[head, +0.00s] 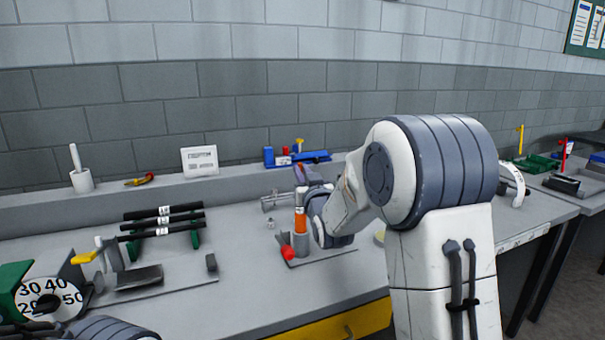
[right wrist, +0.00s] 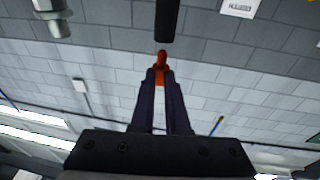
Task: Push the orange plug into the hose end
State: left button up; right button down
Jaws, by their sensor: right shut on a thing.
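My right gripper (head: 300,176) is over the bench in the head view, small and partly hidden by my own wrist. In the right wrist view its two dark fingers (right wrist: 160,82) are closed on the orange plug (right wrist: 160,62). The plug's tip sticks out past the fingertips towards a black hose end (right wrist: 166,22) at the top of that view. The tip and the hose end look close and roughly in line, with the hose end slightly to the right. I cannot tell whether they touch. My left gripper is not clearly seen.
An orange and white piece (head: 300,220) stands upright below the right gripper, beside a red ball (head: 288,253). Black hoses (head: 162,221) lie on a green rack to the left. A dial (head: 48,298) stands at the lower left. The bench front is mostly clear.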

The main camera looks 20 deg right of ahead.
jog(key=shift+b, duration=0.55)
dwell(0.9)
jog(key=shift+f+b, duration=1.6)
jog(key=shift+b, duration=0.25)
jog(key=c, duration=0.8)
grip_release()
jog(key=shift+r, duration=0.1)
jog(key=shift+c, duration=0.2)
jog(key=s+f, duration=0.1)
jog(key=s, duration=0.9)
jog(key=shift+s+a+f+b, duration=0.2)
jog(key=shift+a+b, duration=0.25)
